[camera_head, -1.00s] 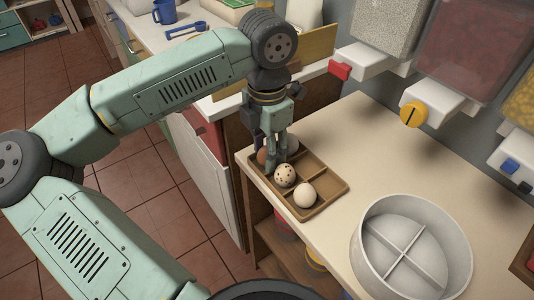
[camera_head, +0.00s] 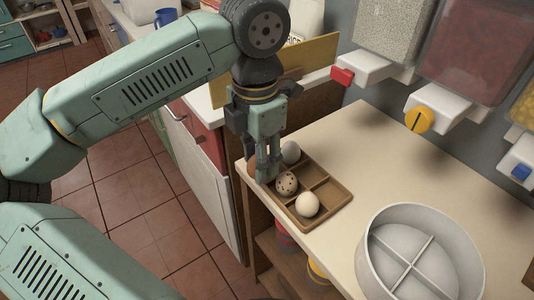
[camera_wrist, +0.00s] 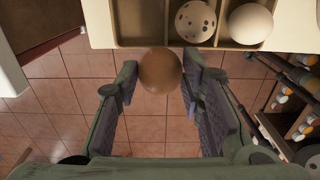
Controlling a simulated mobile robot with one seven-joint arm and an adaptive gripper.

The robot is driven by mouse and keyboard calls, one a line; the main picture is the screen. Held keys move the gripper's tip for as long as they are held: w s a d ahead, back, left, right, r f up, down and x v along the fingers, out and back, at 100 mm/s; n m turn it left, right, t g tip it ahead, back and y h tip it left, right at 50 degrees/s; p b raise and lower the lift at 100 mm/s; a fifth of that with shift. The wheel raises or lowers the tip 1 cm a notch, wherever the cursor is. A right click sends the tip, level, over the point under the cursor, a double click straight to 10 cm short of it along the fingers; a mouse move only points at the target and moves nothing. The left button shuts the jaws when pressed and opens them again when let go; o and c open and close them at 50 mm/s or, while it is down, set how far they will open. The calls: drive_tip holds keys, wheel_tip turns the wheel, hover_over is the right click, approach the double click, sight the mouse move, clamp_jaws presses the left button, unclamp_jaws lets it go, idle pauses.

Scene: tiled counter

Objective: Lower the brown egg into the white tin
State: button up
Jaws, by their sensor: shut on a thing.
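The brown egg (camera_wrist: 160,70) is between my gripper's two fingers in the wrist view, with floor tiles behind it. In the head view the brown egg (camera_head: 252,167) is mostly hidden behind the fingers. My gripper (camera_head: 264,172) is shut on it at the left end of the brown tray (camera_head: 328,193). Whether the egg is clear of the tray is hard to tell. The white tin (camera_head: 466,242), round with a cross divider, stands at the lower right of the head view, well apart from my gripper. Its visible compartments look empty.
A grey egg (camera_head: 290,152), a speckled egg (camera_head: 286,183) and a cream egg (camera_head: 307,204) sit in the tray. The counter (camera_head: 400,170) between tray and tin is clear. Dispensers with a yellow knob (camera_head: 418,120) hang above its back. The counter's edge is close left.

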drive_tip(key=s+a+b, duration=0.2)
drive_tip(key=s+a, duration=0.2)
drive_tip(key=s, duration=0.6)
drive_tip(key=s+d+r+p, duration=0.55)
drive_tip(key=d+r, duration=0.25)
drive_tip(key=d, duration=0.5)
drive_tip(key=s+d, duration=0.3)
drive_tip(key=d, duration=0.4)
drive_tip(key=s+d, duration=0.3)
drive_tip(key=d, duration=0.5)
drive_tip(key=shift+s+f, duration=0.25)
drive_tip(key=shift+f, duration=0.1)
drive_tip(key=shift+f+b, duration=2.85)
drive_tip(key=shift+f, duration=0.35)
drive_tip(key=shift+f, duration=0.1)
